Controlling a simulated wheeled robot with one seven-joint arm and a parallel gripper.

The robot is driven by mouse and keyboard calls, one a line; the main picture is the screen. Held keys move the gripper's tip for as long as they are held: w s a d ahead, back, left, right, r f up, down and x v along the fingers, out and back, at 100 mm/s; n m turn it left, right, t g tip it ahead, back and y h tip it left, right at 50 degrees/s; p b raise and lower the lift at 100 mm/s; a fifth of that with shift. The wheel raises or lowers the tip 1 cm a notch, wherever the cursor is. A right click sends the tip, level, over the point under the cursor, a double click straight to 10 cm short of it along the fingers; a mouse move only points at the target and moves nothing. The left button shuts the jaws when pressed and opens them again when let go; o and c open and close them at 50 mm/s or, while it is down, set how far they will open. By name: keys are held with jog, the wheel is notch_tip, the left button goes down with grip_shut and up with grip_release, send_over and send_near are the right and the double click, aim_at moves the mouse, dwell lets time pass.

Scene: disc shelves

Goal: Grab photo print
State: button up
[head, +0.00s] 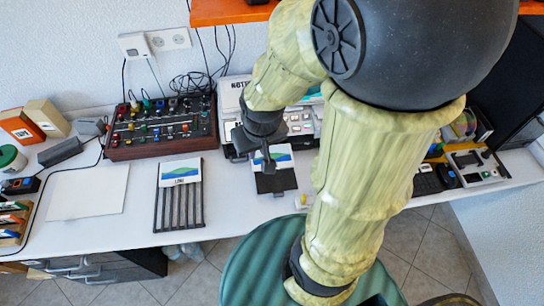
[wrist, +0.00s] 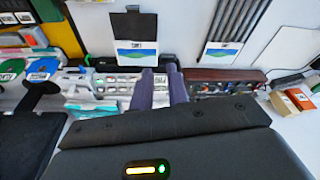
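One photo print (head: 275,157), with a green and blue landscape and a white edge, sits at the black holder (head: 277,181) on the white table. It also shows in the wrist view (wrist: 137,51). A similar landscape print (head: 180,171) lies at the top of a dark slatted rack (head: 179,208) to the left; it shows in the wrist view too (wrist: 221,53). My gripper (head: 257,158) is above the table beside the nearer print, partly covering its left side in the head view. In the wrist view its two fingers (wrist: 161,80) stand apart with nothing seen between them.
A mixer-like panel (head: 160,127) with knobs stands behind the rack. A white machine (head: 232,95) is behind my gripper. A blank white sheet (head: 88,192) lies at left. Boxes (head: 45,117) stand at the back left. My arm hides part of the table's right side.

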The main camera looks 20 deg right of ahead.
jog(key=w+a+f+n+g+h+b, duration=0.2)
jog(key=w+f+n+h+b, duration=0.3)
jog(key=f+b, duration=0.4)
jog(key=w+a+f+n+g+h+b, duration=0.3)
jog(key=f+n+h+b, duration=0.4)
jog(key=f, duration=0.3)
jog(key=shift+w+a+f+n+h+b, duration=0.3)
jog(key=shift+w+n+h+b, duration=0.1)
jog(key=shift+w+h+b, duration=0.4)
jog(key=shift+w+d, duration=0.1)
jog(key=b, duration=0.2)
send_near(280, 168)
jog(key=x, duration=0.4)
jog(key=shift+d+r, duration=0.1)
jog(key=shift+d, duration=0.15)
jog(key=shift+s+d, duration=0.25)
jog(key=shift+d, duration=0.05)
